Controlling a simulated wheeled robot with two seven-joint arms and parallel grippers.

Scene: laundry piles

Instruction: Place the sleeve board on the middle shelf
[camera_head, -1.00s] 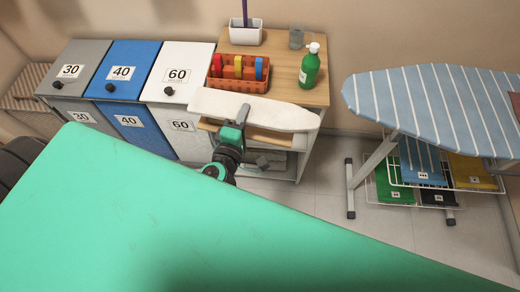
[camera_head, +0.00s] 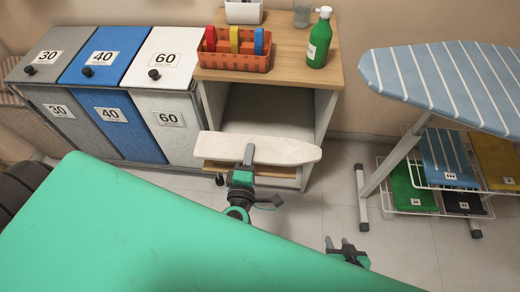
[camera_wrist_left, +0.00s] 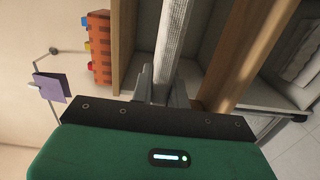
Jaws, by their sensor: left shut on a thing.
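The sleeve board (camera_head: 285,151) is pale and long, tapering toward the right. My left gripper (camera_head: 248,155) is shut on its near edge and holds it roughly level across the front of the shelf unit (camera_head: 328,75). The board also shows edge-on between the fingers in the left wrist view (camera_wrist_left: 174,40). The wooden middle shelf (camera_head: 222,167) shows its front edge just below the board; the same edge shows in the left wrist view (camera_wrist_left: 250,55). Whether board and shelf touch is unclear. My right gripper (camera_head: 337,243) is empty, fingers apart, at lower right.
An orange basket (camera_head: 235,62) and a green bottle (camera_head: 319,40) stand on the unit's top. Laundry bins (camera_head: 165,75) stand close on the left. A striped ironing board (camera_head: 450,80) stands at right. The compartment above the middle shelf looks empty.

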